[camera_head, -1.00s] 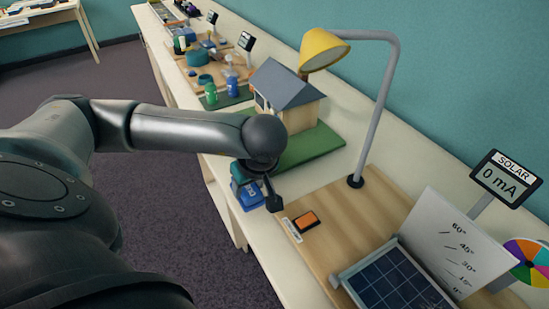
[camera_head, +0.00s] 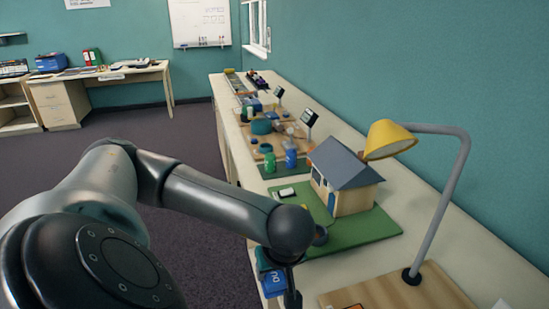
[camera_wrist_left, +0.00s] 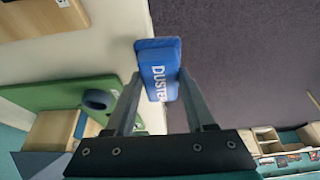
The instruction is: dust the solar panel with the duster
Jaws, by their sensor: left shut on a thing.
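The blue duster (camera_head: 271,284), lettered "DUSTER", shows low in the head view at the table's front edge. It also shows in the left wrist view (camera_wrist_left: 158,66), between the fingertips. My left gripper (camera_head: 292,299) is shut on it; in the head view its fingers are partly cut off by the bottom edge. In the wrist view (camera_wrist_left: 158,85) the two fingers flank the duster. My right gripper is not in view.
A yellow lamp (camera_head: 390,139) rises from a wooden board (camera_head: 440,291) at the lower right. A model house (camera_head: 345,178) stands on a green base (camera_head: 375,226) just beyond my gripper. Green and blue bottles stand farther back. Carpet (camera_head: 205,260) is clear left of the table.

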